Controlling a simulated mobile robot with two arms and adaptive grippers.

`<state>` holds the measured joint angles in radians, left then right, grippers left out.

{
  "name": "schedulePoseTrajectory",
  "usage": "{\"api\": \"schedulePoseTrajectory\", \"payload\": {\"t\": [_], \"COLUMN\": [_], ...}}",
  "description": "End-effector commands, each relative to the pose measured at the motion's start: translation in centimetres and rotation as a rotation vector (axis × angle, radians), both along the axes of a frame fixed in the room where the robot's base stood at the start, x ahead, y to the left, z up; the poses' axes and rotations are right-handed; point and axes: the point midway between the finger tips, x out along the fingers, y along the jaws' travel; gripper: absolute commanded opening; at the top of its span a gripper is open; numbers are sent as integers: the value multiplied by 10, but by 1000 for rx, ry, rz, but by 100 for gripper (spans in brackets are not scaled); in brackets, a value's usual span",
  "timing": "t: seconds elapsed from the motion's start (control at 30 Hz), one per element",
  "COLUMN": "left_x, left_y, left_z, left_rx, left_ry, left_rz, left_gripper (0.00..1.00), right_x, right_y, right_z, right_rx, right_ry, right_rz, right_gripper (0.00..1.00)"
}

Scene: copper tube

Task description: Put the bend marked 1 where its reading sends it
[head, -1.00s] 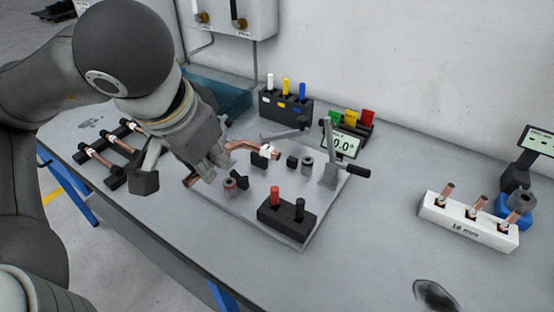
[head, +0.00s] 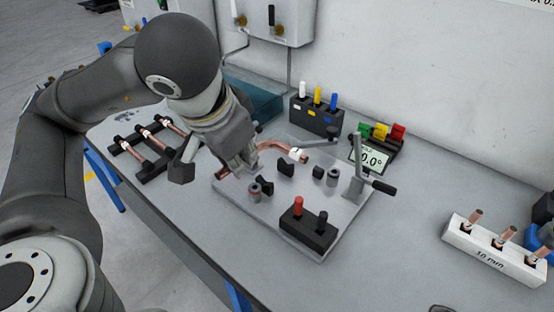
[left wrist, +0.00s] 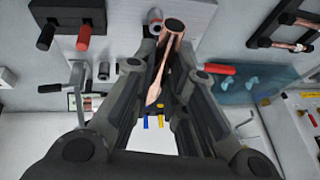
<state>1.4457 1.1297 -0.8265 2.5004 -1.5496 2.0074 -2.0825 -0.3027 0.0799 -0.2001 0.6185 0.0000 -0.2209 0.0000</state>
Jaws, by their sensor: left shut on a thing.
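A bent copper tube (head: 272,145) with a white band near its right end lies over the grey bending plate (head: 330,222). Any number on the band is too small to read. My left gripper (head: 242,166) is shut on this tube near its left part, and the tube also shows between the fingers in the left wrist view (left wrist: 160,72). I cannot tell whether the tube touches the plate's fittings. The angle display (head: 370,160) behind the plate reads about 0.0°. My right gripper is not in view.
A black rack (head: 150,174) with several copper tubes stands at left. A white block (head: 492,252) marked 10 mm holds copper pieces at right. Behind are a holder (head: 316,120) with white, yellow and blue sticks, and green, yellow and red tags (head: 381,131). A lever (head: 358,180) stands on the plate.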

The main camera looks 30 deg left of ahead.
Motion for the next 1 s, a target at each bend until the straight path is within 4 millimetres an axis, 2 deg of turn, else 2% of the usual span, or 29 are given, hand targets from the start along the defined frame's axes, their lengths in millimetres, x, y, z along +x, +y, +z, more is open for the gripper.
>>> {"api": "schedulePoseTrajectory", "payload": {"t": [0.03, 0.4, 0.5, 0.7, 1.0], "left_x": [5, 42, 67, 96, 116], "left_y": [0, 1, 1, 1, 1], "left_z": [4, -12, -28, -65, -89], "left_rx": [-1, 1, 0, 0, 1], "left_ry": [8, 7, 5, 5, 3], "left_rz": [2, 0, 3, 0, -1], "left_gripper": [0, 0, 0, 0, 0], "right_x": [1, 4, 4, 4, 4], "right_y": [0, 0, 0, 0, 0], "right_z": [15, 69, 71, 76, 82], "right_rx": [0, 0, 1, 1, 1], "right_ry": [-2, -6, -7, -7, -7], "right_rz": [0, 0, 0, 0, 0], "right_gripper": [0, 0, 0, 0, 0]}}
